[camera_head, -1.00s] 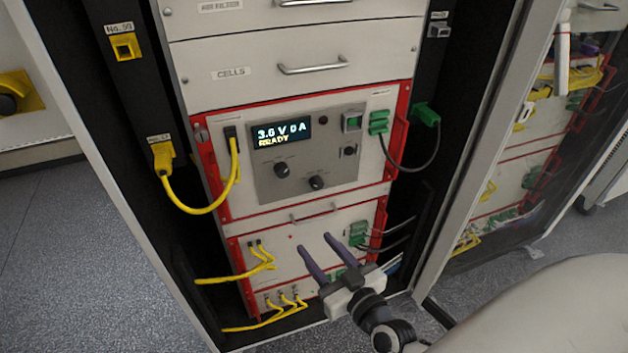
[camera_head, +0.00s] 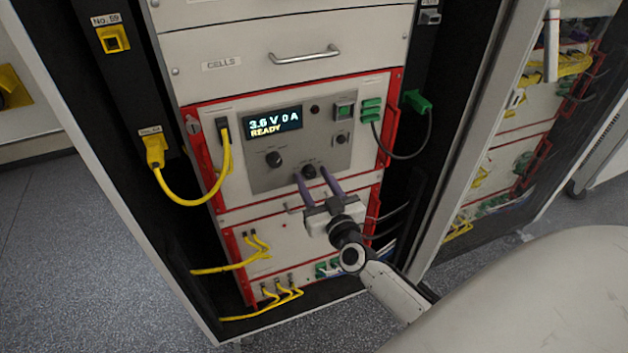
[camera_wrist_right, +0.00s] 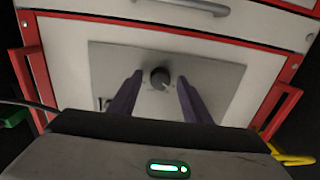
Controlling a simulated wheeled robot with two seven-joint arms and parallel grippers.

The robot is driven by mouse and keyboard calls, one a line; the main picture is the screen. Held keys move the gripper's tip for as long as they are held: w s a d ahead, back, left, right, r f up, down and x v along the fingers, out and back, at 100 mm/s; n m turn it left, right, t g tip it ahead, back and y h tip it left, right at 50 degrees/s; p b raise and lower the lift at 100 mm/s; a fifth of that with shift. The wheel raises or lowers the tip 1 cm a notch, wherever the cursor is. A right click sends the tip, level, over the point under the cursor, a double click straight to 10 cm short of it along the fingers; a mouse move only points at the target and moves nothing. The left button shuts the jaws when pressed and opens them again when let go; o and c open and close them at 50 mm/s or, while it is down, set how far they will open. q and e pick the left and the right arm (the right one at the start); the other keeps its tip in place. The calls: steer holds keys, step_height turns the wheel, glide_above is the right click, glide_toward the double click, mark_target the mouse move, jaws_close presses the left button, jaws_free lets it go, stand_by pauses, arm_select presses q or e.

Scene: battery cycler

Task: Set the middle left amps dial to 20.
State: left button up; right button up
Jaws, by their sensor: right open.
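The grey control panel (camera_head: 258,180) has a display (camera_head: 274,122) reading "3.6 V 0 A" and "READY". Below the display are two black dials, a left one (camera_head: 273,159) and a lower right one (camera_head: 309,172). Their labels are too small to read. My right gripper (camera_head: 310,169) is open, with its purple fingers reaching up to the lower right dial, one on each side. In the right wrist view, one dial (camera_wrist_right: 160,77) with a pale pointer mark shows between the spread fingertips, with gaps on both sides. My left gripper is not in view.
A yellow cable (camera_head: 226,165) hangs left of the panel, and a green-plugged dark cable (camera_head: 397,155) hangs to its right. A drawer handle (camera_head: 304,55) sticks out above. Red handles flank the unit. More yellow cables (camera_head: 245,269) run below, left of my right gripper.

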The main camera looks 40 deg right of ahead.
steer(key=c, duration=1)
steer(key=shift+c, duration=0.2)
steer(key=shift+m, duration=0.3)
steer(key=m, duration=0.6)
steer(key=shift+m, duration=0.3)
steer(key=m+b, duration=0.1)
steer(key=m, duration=0.3)
steer(key=shift+m+b, duration=0.35)
steer(key=shift+m, duration=1.85)
